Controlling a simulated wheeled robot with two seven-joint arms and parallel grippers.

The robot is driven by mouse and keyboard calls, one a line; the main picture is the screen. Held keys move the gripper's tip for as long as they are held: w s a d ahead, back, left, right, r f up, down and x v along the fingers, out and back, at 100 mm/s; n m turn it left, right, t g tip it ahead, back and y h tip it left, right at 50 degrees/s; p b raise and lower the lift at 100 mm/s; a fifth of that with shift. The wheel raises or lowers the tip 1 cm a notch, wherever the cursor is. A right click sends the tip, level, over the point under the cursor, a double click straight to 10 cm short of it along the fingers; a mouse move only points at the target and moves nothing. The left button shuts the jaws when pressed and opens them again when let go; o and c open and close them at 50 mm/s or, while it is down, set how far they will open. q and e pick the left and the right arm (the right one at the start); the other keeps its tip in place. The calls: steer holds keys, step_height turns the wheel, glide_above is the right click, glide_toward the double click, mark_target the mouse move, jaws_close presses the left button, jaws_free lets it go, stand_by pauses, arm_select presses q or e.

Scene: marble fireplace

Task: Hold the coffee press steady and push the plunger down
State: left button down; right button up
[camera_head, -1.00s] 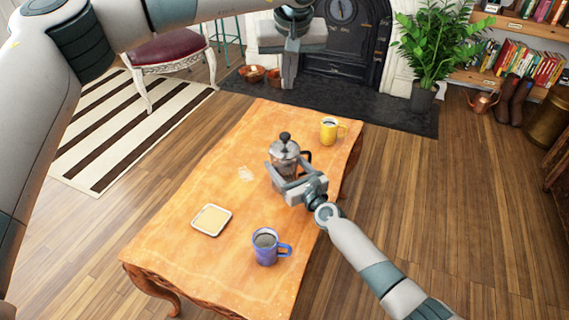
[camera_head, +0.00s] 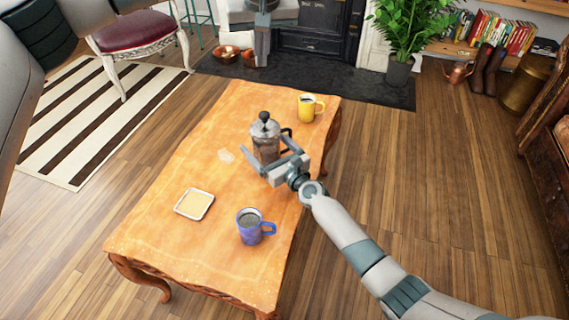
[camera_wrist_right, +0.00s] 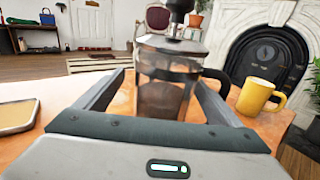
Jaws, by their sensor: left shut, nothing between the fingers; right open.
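The coffee press (camera_head: 266,142), glass with a metal lid and black handle, stands upright on the wooden table (camera_head: 190,160). Its black plunger knob (camera_head: 264,116) shows just above the lid. My right gripper (camera_head: 268,150) is open at the near side of the press, with fingers spread toward its two sides. In the right wrist view the press (camera_wrist_right: 165,85) stands between and beyond the fingers; contact cannot be told, and the knob's top is cut off. My left gripper (camera_head: 262,60) is shut and empty, hanging at the top of the head view, apart from the press.
A yellow mug (camera_head: 307,112) stands behind the press to the right. A blue mug (camera_head: 248,232) with dark liquid and a small square dish (camera_head: 194,204) are on the near part of the table. The table's right edge lies beneath my right arm.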

steer(key=v, duration=1.1)
steer(key=shift+d+f, duration=0.15)
stand_by(0.3)
